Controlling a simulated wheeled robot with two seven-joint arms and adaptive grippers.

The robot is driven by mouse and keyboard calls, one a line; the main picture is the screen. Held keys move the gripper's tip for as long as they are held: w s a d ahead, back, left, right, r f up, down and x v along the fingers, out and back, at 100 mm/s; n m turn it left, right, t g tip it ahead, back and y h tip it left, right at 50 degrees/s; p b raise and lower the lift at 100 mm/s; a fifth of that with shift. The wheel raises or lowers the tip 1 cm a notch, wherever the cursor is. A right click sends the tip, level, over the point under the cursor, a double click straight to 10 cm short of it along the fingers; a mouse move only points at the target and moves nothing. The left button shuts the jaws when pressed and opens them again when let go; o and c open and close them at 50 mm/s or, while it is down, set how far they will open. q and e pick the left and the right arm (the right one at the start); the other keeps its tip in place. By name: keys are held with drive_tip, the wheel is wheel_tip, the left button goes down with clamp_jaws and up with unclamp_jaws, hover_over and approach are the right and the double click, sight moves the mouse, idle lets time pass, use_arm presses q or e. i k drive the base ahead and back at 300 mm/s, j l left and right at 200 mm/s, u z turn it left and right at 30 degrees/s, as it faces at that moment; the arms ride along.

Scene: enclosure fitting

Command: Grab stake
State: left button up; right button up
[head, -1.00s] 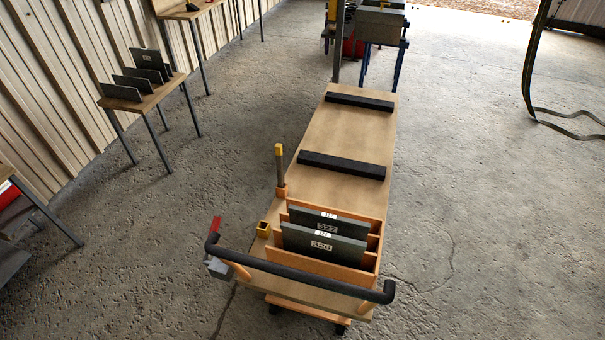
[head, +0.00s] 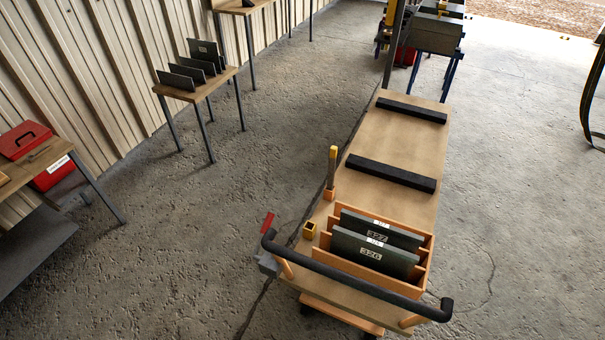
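A stake with a yellow top (head: 333,158) stands upright in an orange socket (head: 329,194) on the left edge of the wooden cart (head: 380,134). A second, yellow-rimmed socket (head: 310,230) nearer the handle shows no stake in it. Neither of my grippers is in the head view.
The cart carries an orange rack (head: 425,262) with two dark numbered panels (head: 372,252), two black bars (head: 391,173) and a black handle (head: 350,277). A small table (head: 222,80) with several dark plates and a bench with a red toolbox (head: 24,140) stand left. Concrete floor between is clear.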

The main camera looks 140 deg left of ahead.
sight(334, 149)
drive_tip(key=k+l+u, duration=0.2)
drive_tip(key=u, duration=0.25)
drive_tip(key=k+l+u, duration=0.1)
drive_tip(key=k+u, duration=0.5)
drive_tip(key=u, duration=0.3)
drive_tip(key=k+j+u, duration=0.1)
drive_tip(key=k+u, duration=0.2)
drive_tip(key=u, duration=0.15)
drive_tip(key=k+j+u, duration=0.15)
drive_tip(key=u, duration=0.3)
drive_tip(key=k+j+u, duration=0.3)
drive_tip(key=u, duration=0.15)
